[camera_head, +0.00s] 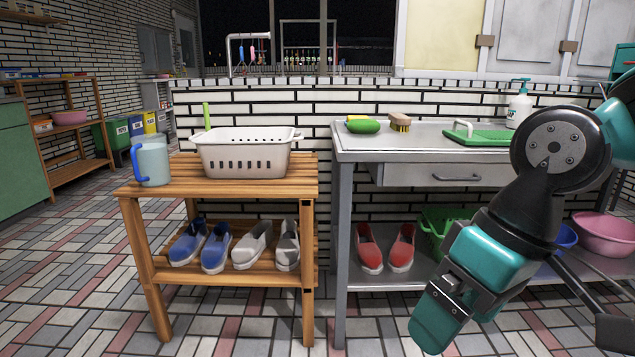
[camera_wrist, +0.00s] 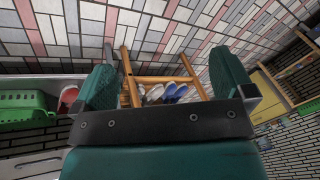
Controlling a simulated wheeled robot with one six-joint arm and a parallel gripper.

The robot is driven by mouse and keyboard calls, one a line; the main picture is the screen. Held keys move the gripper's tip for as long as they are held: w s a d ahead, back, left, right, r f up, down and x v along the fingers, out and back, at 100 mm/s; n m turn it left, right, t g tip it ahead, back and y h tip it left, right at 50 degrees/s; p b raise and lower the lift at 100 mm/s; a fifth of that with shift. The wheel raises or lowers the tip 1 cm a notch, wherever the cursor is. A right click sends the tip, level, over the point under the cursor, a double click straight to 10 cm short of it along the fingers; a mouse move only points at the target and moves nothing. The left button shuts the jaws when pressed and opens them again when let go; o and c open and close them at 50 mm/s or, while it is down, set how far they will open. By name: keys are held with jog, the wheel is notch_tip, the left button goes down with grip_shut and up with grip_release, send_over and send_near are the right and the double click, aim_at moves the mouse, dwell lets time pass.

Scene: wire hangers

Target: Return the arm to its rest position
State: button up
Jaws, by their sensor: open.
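My arm shows at the right in the head view, folded in front of the metal counter, with my gripper (camera_head: 445,320) hanging low and pointing down to the left. In the wrist view my gripper (camera_wrist: 165,88) has its two teal fingers wide apart with nothing between them. It is open and empty. In the head view the fingers overlap, so their gap is hidden there.
A metal counter (camera_head: 400,133) stands behind my arm, with red shoes (camera_head: 386,248) and a green crate (camera_head: 436,222) on its lower shelf. A wooden rack (camera_head: 210,180) stands left, holding a white basket (camera_head: 243,152) and a jug (camera_head: 151,160). Tiled floor (camera_head: 80,270) is clear at left.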

jog(key=s+p, duration=0.2)
jog(key=s, duration=0.4)
notch_tip(320, 180, up, 38)
jog(key=p, duration=3.7)
jog(key=shift+d+f, duration=0.15)
jog(key=shift+d, duration=0.15)
